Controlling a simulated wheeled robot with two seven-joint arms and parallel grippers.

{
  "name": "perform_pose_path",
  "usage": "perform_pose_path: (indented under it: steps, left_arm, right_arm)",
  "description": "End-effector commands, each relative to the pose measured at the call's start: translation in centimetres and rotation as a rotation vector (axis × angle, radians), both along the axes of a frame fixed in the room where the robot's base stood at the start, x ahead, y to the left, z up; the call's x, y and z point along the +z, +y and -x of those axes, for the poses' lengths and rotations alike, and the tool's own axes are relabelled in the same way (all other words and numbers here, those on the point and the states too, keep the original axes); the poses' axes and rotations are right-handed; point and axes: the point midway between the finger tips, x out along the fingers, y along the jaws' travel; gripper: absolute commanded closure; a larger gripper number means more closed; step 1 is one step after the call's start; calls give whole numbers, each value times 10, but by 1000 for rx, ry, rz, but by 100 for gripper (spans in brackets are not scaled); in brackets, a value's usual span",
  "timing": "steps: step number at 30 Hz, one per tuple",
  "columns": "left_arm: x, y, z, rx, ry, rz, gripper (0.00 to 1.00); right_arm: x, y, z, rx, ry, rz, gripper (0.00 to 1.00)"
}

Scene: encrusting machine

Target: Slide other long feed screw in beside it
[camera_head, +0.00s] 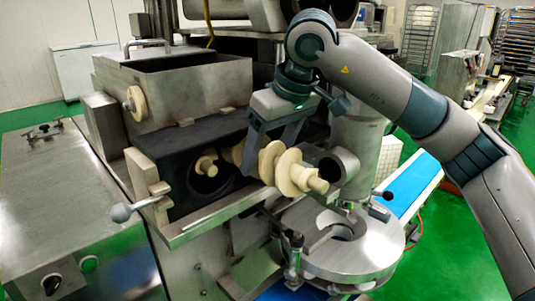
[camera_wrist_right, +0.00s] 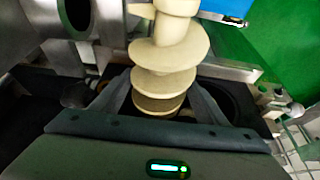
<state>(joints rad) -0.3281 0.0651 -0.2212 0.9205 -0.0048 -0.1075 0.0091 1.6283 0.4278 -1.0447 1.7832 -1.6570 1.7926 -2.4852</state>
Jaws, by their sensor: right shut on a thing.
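The cream long feed screw (camera_head: 290,172) is held by my right gripper (camera_head: 268,152), which is shut on it. Its shaft end points toward the front right, and its rear end is close to the dark housing (camera_head: 176,170). In the right wrist view the screw (camera_wrist_right: 168,58) runs up from between the fingers (camera_wrist_right: 158,102). The other feed screw (camera_head: 205,163) sits in the round bore at the left of the housing, with only its end showing. The bore beside it is hidden behind my gripper and the held screw. My left gripper is not in view.
A steel hopper (camera_head: 190,87) stands above the housing. A metal ledge (camera_head: 213,218) runs along its front. A round steel plate (camera_head: 350,255) and a metal cylinder (camera_head: 338,165) are to the right. A blue conveyor (camera_head: 412,185) lies beyond.

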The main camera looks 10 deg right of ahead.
Motion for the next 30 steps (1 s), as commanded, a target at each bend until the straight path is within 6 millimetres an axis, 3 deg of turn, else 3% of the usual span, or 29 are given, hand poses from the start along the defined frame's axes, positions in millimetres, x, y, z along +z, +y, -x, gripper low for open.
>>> perform_pose_path:
  steps: [10, 11, 13, 19, 21, 30]
  left_arm:
    - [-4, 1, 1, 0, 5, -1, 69]
    - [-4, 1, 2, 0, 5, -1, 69]
    - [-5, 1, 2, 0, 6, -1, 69]
    - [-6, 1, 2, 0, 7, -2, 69]
    - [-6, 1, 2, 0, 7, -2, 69]
    - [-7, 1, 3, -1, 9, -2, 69]
  right_arm:
    - [1, -2, 2, 0, -2, -2, 71]
    - [1, -2, 2, 0, -2, -2, 26]
    - [0, -2, 2, 0, -2, -1, 11]
    - [-1, -2, 2, 0, -1, -1, 11]
    - [-2, -2, 2, 0, 2, 1, 3]
    - [-2, -2, 2, 0, 0, 0, 3]
